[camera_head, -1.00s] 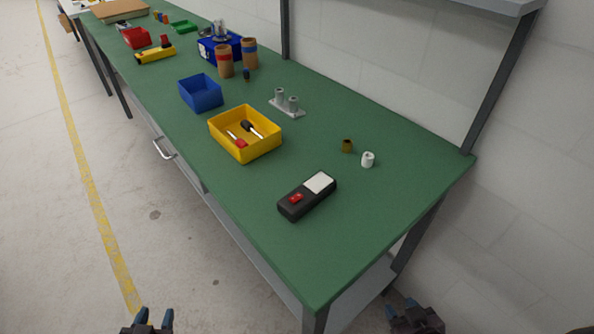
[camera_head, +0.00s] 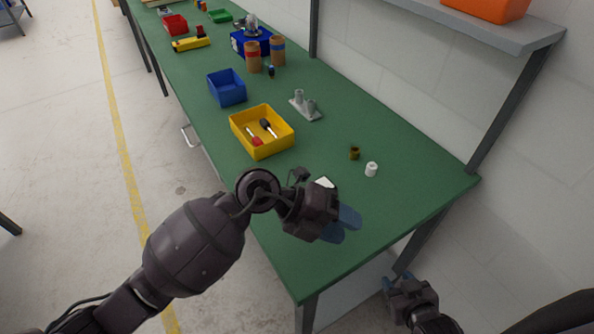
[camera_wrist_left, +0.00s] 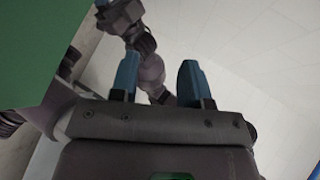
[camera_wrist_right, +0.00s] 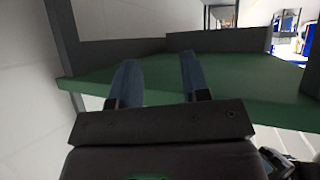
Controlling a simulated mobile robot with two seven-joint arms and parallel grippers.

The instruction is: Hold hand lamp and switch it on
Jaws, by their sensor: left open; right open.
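The hand lamp (camera_head: 325,183) lies on the green workbench near its front end. My left arm hides most of it in the head view; only part of its white panel shows, and its red switch is hidden. My left gripper (camera_head: 343,226) is open and empty above the bench in front of the lamp. Its two blue fingers also show apart in the left wrist view (camera_wrist_left: 158,80). My right gripper (camera_head: 398,281) is open and empty beyond the bench's right edge. The right wrist view shows its fingers (camera_wrist_right: 158,78) apart, with the bench edge behind them.
A yellow bin (camera_head: 262,149) with small tools stands behind my left gripper, with a blue bin (camera_head: 227,95) further back. A white cap (camera_head: 371,169), a brown cap (camera_head: 354,153) and a grey fixture (camera_head: 305,108) stand to the right. A shelf (camera_head: 490,35) overhangs the back.

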